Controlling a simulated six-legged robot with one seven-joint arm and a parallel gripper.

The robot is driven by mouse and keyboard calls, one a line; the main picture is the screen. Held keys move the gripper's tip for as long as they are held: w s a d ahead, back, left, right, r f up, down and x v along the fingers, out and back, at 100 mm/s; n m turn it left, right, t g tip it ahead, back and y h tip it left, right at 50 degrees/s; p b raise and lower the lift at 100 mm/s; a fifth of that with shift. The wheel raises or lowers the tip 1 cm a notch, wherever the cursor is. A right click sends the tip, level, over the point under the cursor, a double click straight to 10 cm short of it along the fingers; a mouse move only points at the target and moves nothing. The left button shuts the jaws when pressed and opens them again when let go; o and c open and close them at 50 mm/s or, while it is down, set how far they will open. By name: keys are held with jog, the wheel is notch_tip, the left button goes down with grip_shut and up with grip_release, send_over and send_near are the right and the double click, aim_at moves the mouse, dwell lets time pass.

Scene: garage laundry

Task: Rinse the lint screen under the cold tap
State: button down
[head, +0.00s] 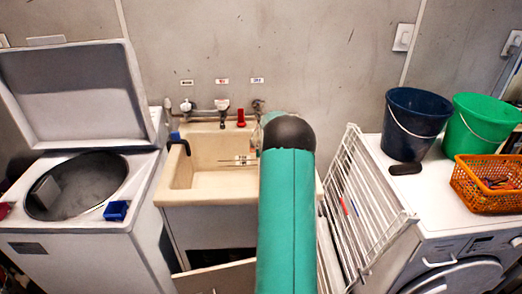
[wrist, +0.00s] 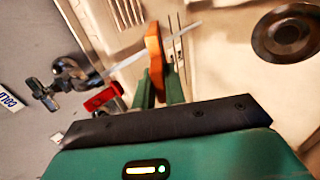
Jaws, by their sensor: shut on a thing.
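In the wrist view my gripper (wrist: 158,88) is shut on an orange piece (wrist: 155,55), which looks like the handle of the lint screen. Thin dark prongs and a pale strip show beside it; I cannot make out the screen's mesh. A dark tap (wrist: 68,82) sits on the wall to the left, near a COLD label (wrist: 10,99). A red part (wrist: 102,97) shows between that tap and my gripper. In the head view my arm hides my gripper over the right side of the cream sink (head: 183,168). Thin wires show in the basin. I see no running water.
Labelled taps (head: 222,107) line the wall behind the sink. An open-lidded washer (head: 85,245) stands left. A white drying rack (head: 362,205) leans close on the right. Beyond it are a blue bucket (head: 412,125), green bucket (head: 480,125) and orange basket (head: 488,185). A drain (wrist: 288,32) shows.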

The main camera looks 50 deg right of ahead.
jog(key=shift+w+d+f, duration=0.25)
jog(key=shift+w+d, duration=0.45)
jog(key=shift+d, duration=0.1)
jog(key=shift+w+d+f, duration=0.2)
jog(key=shift+w+d, duration=0.45)
jog(key=shift+d, duration=0.15)
jog(key=shift+s+d, duration=0.1)
jog(key=shift+s, duration=0.05)
jog(key=shift+s+d, duration=0.2)
jog(key=shift+s, duration=0.05)
jog(key=shift+w, duration=0.1)
jog(key=shift+w+a, duration=0.3)
jog(key=shift+a+r, duration=0.1)
jog(key=s+a+r, duration=0.3)
jog(key=s+a, duration=0.3)
jog(key=a, duration=0.1)
jog(key=shift+s+a, duration=0.2)
jog(key=shift+s, duration=0.1)
dwell(0.5)
dwell(1.0)
